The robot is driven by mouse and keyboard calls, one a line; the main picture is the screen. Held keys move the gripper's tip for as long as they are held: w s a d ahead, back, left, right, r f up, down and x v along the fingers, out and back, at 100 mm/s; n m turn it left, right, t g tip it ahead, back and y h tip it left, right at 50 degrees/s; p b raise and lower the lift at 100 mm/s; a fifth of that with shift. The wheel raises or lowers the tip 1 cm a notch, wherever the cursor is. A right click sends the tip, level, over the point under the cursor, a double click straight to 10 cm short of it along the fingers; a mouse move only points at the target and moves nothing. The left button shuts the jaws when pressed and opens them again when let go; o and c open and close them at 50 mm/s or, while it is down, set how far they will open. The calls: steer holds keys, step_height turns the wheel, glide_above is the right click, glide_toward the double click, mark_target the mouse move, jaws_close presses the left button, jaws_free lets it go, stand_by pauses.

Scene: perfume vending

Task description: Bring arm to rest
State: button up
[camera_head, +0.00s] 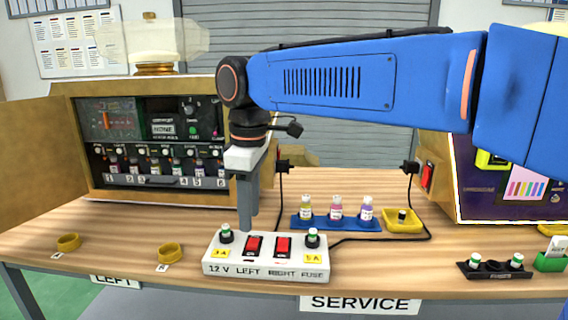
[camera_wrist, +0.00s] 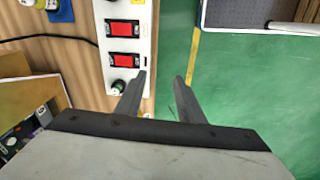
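My blue arm reaches in from the right in the head view. My gripper (camera_head: 247,222) hangs pointing down above or just behind the white switch box (camera_head: 265,260) on the table. In the wrist view the two fingers of my gripper (camera_wrist: 161,82) stand apart with nothing between them. The white box (camera_wrist: 125,10) shows beyond the left finger, with two red switches and a green-topped fuse. I cannot tell the exact gap between fingers and box.
A blue tray (camera_head: 320,225) holds three small bottles behind the box. A yellow dish (camera_head: 403,225) stands right of it. A vending cabinet (camera_head: 150,140) with an open door is at left. Yellow rings (camera_head: 68,242) and a black fuse holder (camera_head: 492,271) lie near the front edge.

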steer(key=d+f+m+t, duration=0.15)
steer(key=d+m, duration=0.25)
steer(key=d, duration=0.9)
steer(key=s+d+f+m+t, duration=0.1)
steer(key=s+d+f+m, duration=0.5)
steer(key=d, duration=0.5)
steer(key=s+d+f+m+t, duration=0.2)
steer(key=s+d+f+m, duration=0.4)
steer(key=d+f, duration=0.5)
steer(key=s+d, duration=0.1)
steer(key=s, duration=0.1)
steer(key=shift+s, duration=0.3)
